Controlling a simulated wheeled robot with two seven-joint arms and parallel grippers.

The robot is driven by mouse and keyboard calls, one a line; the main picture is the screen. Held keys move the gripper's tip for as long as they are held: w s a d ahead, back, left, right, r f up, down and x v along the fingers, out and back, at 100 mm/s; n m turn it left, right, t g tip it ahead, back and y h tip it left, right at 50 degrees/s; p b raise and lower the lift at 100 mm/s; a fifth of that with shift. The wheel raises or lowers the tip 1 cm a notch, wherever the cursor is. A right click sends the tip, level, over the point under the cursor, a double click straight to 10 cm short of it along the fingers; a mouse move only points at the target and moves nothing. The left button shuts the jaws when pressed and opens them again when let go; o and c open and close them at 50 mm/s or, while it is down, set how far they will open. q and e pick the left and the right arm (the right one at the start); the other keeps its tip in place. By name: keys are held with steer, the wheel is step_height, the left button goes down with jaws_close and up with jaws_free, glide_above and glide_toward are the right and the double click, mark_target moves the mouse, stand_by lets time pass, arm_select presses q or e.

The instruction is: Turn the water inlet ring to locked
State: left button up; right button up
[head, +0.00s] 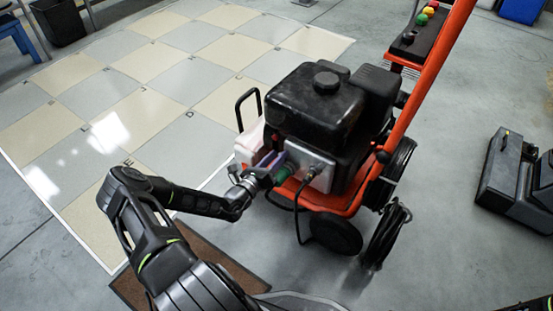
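An orange-framed pressure washer (340,200) with a black engine stands on the grey floor. The ring's lock position is too small to read. My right gripper is not in view.
A black hose or cable (299,215) hangs near the ring. The orange handle (430,75) rises at the upper right. A brown mat (215,262) lies below my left arm. A dark machine (500,170) stands at right. Floor between is clear.

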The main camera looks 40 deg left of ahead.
arm_select(q)
jaws_close()
stand_by(0.3)
stand_by(0.3)
